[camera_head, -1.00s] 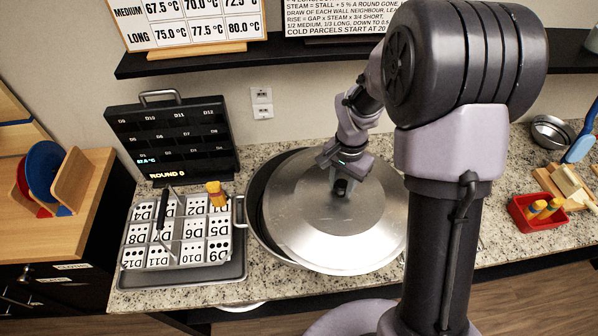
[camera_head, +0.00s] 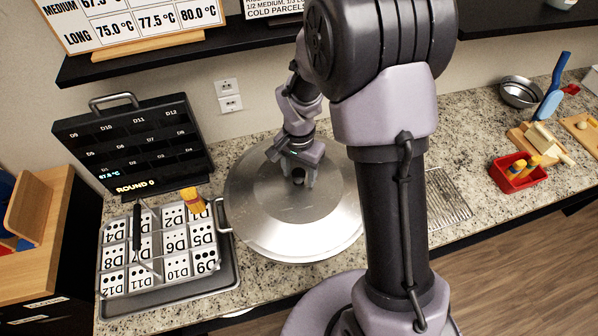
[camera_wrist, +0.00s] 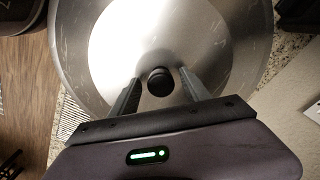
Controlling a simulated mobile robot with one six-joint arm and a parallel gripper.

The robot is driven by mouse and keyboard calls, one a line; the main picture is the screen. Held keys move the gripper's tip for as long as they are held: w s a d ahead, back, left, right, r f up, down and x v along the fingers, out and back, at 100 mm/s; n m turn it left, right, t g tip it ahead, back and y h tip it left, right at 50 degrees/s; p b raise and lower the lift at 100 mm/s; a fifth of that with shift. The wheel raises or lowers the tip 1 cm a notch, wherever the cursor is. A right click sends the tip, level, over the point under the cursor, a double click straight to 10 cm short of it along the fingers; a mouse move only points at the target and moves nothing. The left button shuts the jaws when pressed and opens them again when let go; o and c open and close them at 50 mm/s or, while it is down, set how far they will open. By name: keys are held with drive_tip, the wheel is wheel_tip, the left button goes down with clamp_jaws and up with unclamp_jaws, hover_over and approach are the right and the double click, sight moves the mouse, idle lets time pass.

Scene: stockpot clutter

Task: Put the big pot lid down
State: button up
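The big pot lid (camera_head: 256,222) is a wide, round, shiny metal disc with a small black knob (camera_wrist: 160,82). It lies over the pot on the counter and covers its mouth. Of the pot, mainly the side handle (camera_head: 223,216) shows at the lid's left edge; the rest is hidden. My gripper (camera_head: 298,176) is over the middle of the lid, its fingers on either side of the knob. In the wrist view, gaps show between the knob and both fingers, so my gripper is open around it.
A metal tray of numbered tiles (camera_head: 168,250) is close on the left, with a black display panel (camera_head: 135,147) behind it. A wire rack (camera_head: 447,197) lies right of my arm. Farther right are a red bin (camera_head: 516,180), cutting boards and a metal bowl (camera_head: 519,92). A shelf runs above.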

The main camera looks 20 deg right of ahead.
drive_tip(key=shift+r, duration=0.1)
wheel_tip(320, 180, up, 12)
drive_tip(key=p, duration=0.3)
wheel_tip(320, 180, up, 7)
drive_tip(key=n+t, duration=0.1)
drive_tip(key=t, duration=0.1)
hover_over(299, 193)
drive_tip(key=s+a+r+n+t+y, duration=0.1)
drive_tip(key=s+r+t, duration=0.1)
drive_tip(key=s, duration=0.6)
drive_tip(key=s+a+r+n+t+y, duration=0.1)
drive_tip(key=s+a+r+n, duration=0.1)
drive_tip(key=s+r, duration=0.3)
drive_tip(key=s, duration=0.2)
drive_tip(key=shift+s+r+n+t, duration=0.3)
drive_tip(key=shift+s+t, duration=0.05)
drive_tip(key=shift+t, duration=0.05)
wheel_tip(299, 193, down, 17)
drive_tip(key=b, duration=1.7)
